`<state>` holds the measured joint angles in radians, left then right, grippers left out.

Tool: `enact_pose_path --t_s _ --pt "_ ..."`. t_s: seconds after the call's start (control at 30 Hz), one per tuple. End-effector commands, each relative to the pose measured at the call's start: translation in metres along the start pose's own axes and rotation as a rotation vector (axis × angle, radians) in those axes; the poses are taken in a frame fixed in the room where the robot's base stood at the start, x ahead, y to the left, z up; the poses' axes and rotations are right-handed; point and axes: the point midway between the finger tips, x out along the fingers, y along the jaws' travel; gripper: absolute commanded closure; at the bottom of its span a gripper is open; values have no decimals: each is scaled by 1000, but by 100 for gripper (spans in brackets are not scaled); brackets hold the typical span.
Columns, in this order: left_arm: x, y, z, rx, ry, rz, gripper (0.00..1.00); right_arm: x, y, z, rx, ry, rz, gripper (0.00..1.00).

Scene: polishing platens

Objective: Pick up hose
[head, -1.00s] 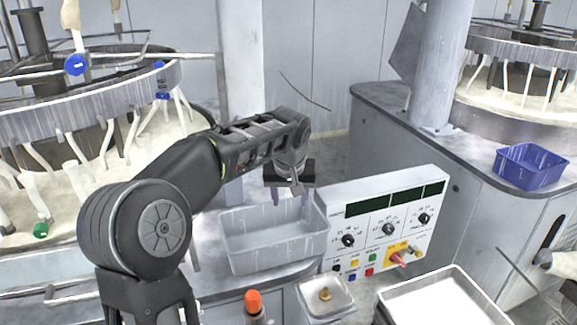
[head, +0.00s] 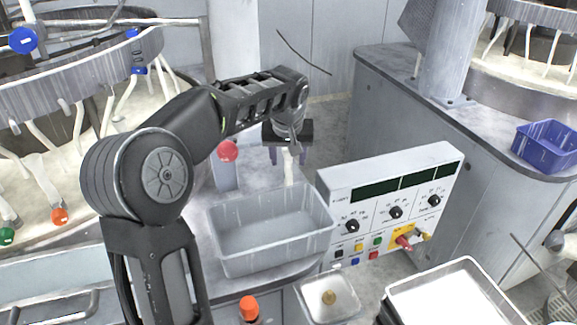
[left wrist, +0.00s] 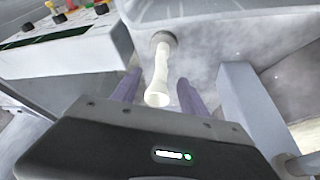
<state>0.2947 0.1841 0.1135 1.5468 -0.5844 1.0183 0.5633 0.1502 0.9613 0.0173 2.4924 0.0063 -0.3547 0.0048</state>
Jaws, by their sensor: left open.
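A short white hose (head: 289,167) stands up from the grey surface behind the grey bin. It also shows in the left wrist view (left wrist: 160,70), where its far end sits in a round grey fitting and its near end faces the camera. My left gripper (head: 287,155) is open with its fingers pointing down at the hose. In the left wrist view the purple fingers of the gripper (left wrist: 158,92) lie on either side of the hose, with a gap on both sides. My right gripper does not clearly show.
A grey bin (head: 222,258) stands in front of the hose. A control panel (head: 340,200) with knobs and buttons is to its right. A polishing machine (head: 60,90) with several hanging hoses is at left. A blue basket (head: 545,148) sits on the right counter.

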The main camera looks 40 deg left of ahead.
Motion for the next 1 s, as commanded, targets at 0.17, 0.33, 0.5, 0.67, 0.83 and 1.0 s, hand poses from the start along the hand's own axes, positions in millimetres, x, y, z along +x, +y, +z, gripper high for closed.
enact_pose_path --t_s 0.17,0.33,0.5,0.67,0.83,1.0 --pt "11 0 0 1 -1 0 48 -2 -1 0 1 -1 1 57" --pt "11 0 0 1 0 0 48 -2 0 0 0 -1 1 57" --pt "17 0 1 0 -2 0 48 -6 -2 1 1 -1 2 57" --pt "38 0 2 2 -5 -1 48 -16 -5 2 3 -4 5 57" --pt "60 1 2 1 -2 1 48 -19 -6 3 5 -6 7 57" --pt "64 1 3 1 0 1 48 -18 -5 3 5 -6 7 57"
